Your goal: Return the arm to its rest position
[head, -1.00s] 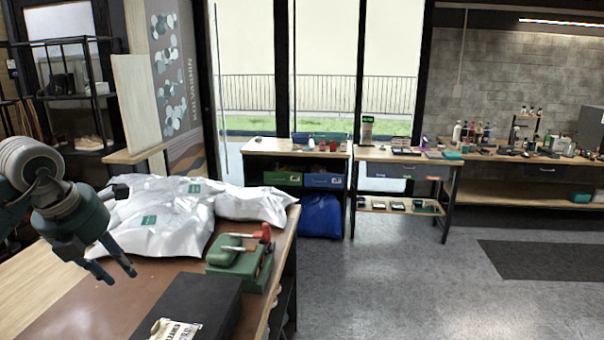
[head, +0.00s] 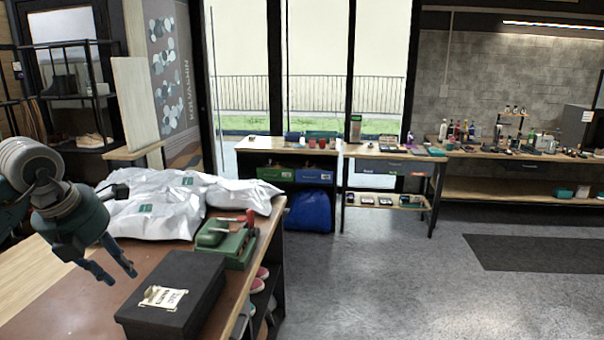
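My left gripper (head: 112,271) comes in from the left in the head view and hangs above the brown top of the near workbench (head: 62,285). Its two fingers point down and to the right, stand apart, and have nothing between them. It is apart from the bench's objects as far as I can see. My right gripper and arm are not in view.
White plastic bags (head: 150,212) lie on the bench behind the gripper. A green device with red handles (head: 228,240) and a black box with a label (head: 185,290) sit to its right. Shoes (head: 258,280) stand on the shelf below. Open floor (head: 400,290) lies right.

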